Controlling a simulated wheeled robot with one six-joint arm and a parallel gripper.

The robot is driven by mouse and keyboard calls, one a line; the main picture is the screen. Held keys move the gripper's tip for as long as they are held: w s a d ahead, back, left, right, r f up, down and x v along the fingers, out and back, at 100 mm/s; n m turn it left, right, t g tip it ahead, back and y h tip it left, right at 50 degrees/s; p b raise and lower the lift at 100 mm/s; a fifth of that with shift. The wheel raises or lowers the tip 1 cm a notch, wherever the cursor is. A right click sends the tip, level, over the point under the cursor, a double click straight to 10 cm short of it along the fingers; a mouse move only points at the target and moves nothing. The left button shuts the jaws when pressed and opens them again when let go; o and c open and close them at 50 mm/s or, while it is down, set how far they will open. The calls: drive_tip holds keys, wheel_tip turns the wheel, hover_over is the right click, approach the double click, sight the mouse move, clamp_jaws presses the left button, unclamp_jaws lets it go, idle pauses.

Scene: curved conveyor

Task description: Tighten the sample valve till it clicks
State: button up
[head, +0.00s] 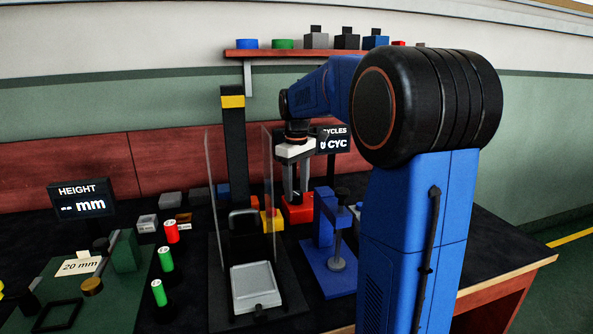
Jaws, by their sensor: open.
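My gripper (296,190) points straight down in the middle of the bench, with its two fingers apart. It is over a red block (297,210), and the fingertips reach close to the block's top. Whether they touch it or stand around a part on it is too small to tell. No part is clearly marked as the sample valve, and I cannot tell whether the red block belongs to it. A display reading "CYCLES" and "0 CYC" (334,140) stands just behind the gripper, partly covered by my arm.
A black press (235,160) with clear side panels stands left of the gripper. A blue clamp stand (330,240) is close in front. A height gauge display (82,200), a "20 mm" plate (80,267) and several small cylinders lie left. A shelf (260,53) hangs behind.

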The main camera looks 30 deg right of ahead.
sight(297, 193)
wheel_tip(297, 193, up, 17)
idle(0.5)
idle(0.7)
